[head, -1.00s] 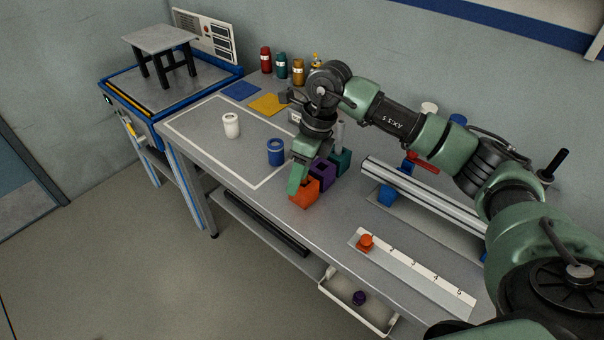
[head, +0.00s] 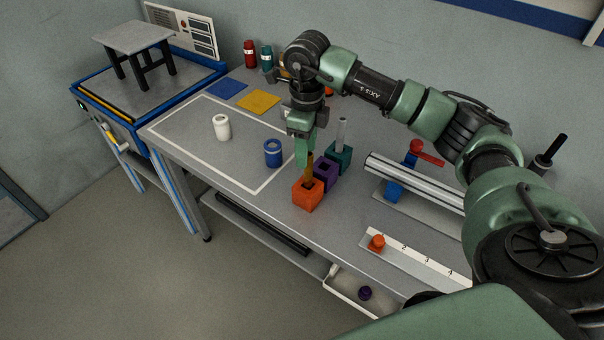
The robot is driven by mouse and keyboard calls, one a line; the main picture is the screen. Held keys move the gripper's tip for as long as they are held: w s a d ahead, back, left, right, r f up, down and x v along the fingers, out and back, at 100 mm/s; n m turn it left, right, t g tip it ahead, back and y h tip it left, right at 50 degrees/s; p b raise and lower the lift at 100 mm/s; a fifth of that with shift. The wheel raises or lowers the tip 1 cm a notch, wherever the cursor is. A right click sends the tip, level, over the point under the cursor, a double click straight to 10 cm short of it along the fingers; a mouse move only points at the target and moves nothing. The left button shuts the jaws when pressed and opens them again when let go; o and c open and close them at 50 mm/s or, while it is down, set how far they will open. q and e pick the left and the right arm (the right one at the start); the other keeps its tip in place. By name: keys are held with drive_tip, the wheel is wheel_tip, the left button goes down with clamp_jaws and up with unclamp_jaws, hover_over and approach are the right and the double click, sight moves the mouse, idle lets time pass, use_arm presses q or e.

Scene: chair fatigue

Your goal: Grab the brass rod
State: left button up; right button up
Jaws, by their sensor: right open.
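The brass rod (head: 310,171) stands upright in the orange block (head: 307,196) on the workbench. Its upper part is hidden by my right gripper (head: 303,158). That gripper points down right at the rod, above the orange block, with its green fingers beside or around the rod's upper part; which of these I cannot tell. It is open. My left gripper is not in view.
A purple block (head: 326,176) and a teal block (head: 341,157) holding a grey rod (head: 341,132) stand close behind the orange block. A blue spool (head: 272,153) and a white spool (head: 221,128) stand to the left. A rail (head: 412,183) lies to the right.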

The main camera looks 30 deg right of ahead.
sight(308, 169)
drive_tip(key=f, duration=0.2)
drive_tip(key=f+p, duration=0.1)
drive_tip(key=f, duration=0.1)
drive_tip(key=f+p, duration=0.1)
drive_tip(key=f, duration=0.1)
drive_tip(key=shift+s+d+f, duration=0.15)
drive_tip(key=shift+s+f, duration=0.05)
drive_tip(key=shift+s, duration=0.1)
drive_tip(key=shift+f, duration=0.2)
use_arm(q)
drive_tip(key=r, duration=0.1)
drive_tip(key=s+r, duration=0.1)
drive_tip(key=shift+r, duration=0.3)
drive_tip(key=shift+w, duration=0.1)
use_arm(e)
clamp_jaws()
